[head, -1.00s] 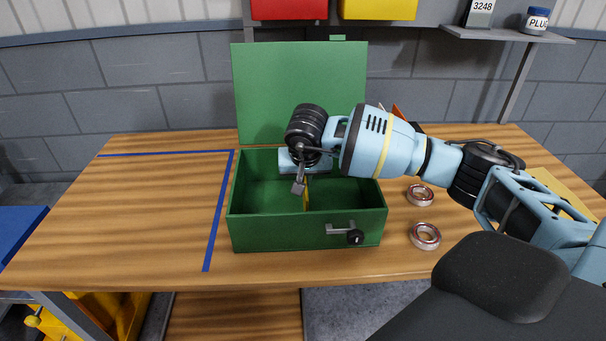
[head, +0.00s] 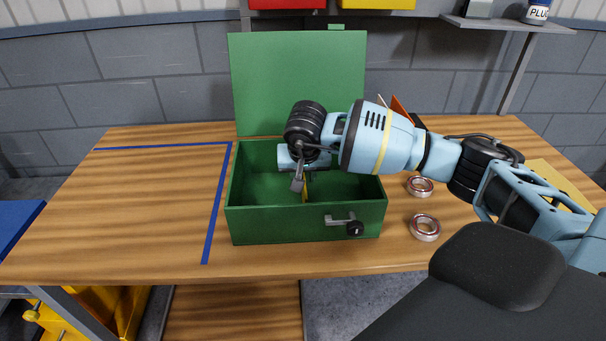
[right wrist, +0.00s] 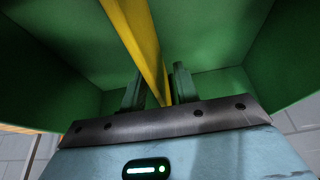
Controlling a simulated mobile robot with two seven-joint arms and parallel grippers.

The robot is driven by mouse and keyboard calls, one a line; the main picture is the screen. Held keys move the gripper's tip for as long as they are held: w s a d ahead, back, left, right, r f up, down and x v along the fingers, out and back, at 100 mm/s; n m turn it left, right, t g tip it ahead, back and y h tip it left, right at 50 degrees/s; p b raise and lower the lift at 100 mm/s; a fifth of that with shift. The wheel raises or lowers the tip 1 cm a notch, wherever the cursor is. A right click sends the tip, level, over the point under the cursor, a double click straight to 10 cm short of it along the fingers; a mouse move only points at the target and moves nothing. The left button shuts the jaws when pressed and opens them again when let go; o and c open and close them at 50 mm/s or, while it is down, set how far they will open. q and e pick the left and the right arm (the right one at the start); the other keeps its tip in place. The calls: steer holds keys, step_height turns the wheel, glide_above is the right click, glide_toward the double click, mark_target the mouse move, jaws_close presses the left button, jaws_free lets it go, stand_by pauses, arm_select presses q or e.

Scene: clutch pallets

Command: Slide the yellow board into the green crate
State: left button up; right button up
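The green crate (head: 256,222) stands on the wooden table with its lid (head: 297,85) open upright at the back. The yellow board (head: 307,190) shows as a thin upright strip inside the crate, mostly hidden by my right arm. In the right wrist view the yellow board (right wrist: 140,40) runs edge-on between the two fingers of my right gripper (right wrist: 157,90). The fingers look apart, with a gap on the left side of the board. My right gripper points down inside the crate; its tips are hard to see in the head view. My left gripper is out of view.
Two metal rings (head: 420,186) (head: 425,228) lie right of the crate. A yellow sheet (head: 556,180) lies at the far right, partly behind my arm. An orange piece (head: 402,108) shows behind my arm. Blue tape (head: 217,205) marks the left table, which is clear.

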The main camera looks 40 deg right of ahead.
steer(key=shift+r, duration=0.1)
steer(key=v, duration=0.7)
steer(key=shift+s+a+r, duration=0.1)
steer(key=shift+r, duration=0.2)
